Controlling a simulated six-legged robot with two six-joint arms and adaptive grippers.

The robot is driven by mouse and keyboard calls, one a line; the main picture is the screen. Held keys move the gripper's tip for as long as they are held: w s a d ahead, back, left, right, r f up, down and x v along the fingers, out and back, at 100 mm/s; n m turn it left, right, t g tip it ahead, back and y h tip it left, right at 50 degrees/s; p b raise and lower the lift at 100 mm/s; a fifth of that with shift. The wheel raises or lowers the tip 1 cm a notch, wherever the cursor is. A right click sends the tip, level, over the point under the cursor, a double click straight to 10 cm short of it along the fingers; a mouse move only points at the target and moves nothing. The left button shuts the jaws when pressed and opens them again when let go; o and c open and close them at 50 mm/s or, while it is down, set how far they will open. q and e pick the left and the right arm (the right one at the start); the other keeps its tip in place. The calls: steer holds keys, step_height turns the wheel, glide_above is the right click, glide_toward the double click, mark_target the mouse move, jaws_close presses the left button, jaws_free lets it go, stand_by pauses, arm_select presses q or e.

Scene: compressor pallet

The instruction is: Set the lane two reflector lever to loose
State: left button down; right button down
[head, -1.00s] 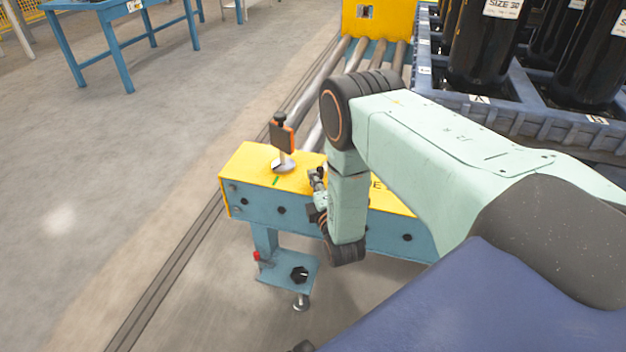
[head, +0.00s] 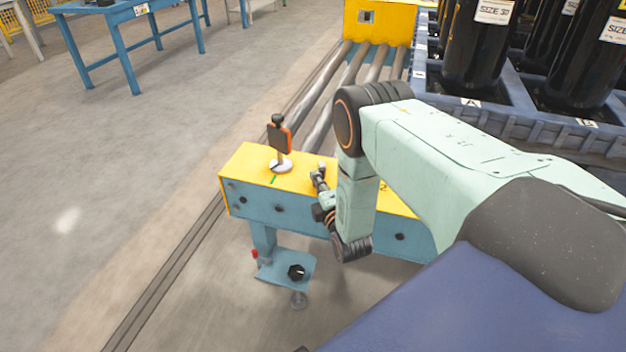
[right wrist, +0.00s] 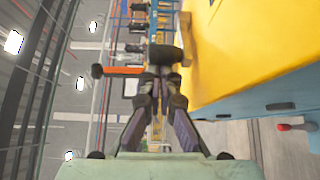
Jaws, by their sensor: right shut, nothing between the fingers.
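The reflector (head: 277,138), a dark plate with an orange edge and a black knob on top, stands upright on a short post above a round pale base. It sits on the yellow top of the conveyor end (head: 247,160), with a green mark beside the base. My right gripper (head: 320,173) is shut and empty, over the yellow top just right of the reflector, apart from it. In the right wrist view the closed fingers (right wrist: 160,85) point ahead. An orange bar with a black end (right wrist: 122,71), likely the reflector edge-on, shows beyond them. My left gripper is not in view.
Below the conveyor end, a blue bracket carries a black knob (head: 296,271) and a red button (head: 255,254). Rollers run back to a yellow block (head: 376,24). A blue crate (head: 520,118) with black cylinders stands at right. The floor at left is clear, with a blue table (head: 125,45) behind.

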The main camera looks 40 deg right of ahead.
steer(key=shift+s+d+r+p, duration=0.2)
steer(key=shift+s+d+p, duration=0.1)
steer(key=shift+s+p, duration=0.1)
steer(key=shift+s+d+p, duration=0.2)
steer(key=shift+d+p, duration=0.05)
steer(key=shift+p, duration=0.05)
steer(key=shift+s+d+f+p, duration=0.1)
steer(key=shift+s+d+p, duration=0.15)
steer(key=shift+d+p, duration=0.25)
steer(key=shift+s+d+f+p, duration=0.1)
steer(key=shift+s+d+p, duration=0.15)
steer(key=shift+d, duration=0.3)
steer(key=shift+s+d+p, duration=0.15)
steer(key=shift+d+p, duration=0.1)
steer(key=shift+d, duration=0.3)
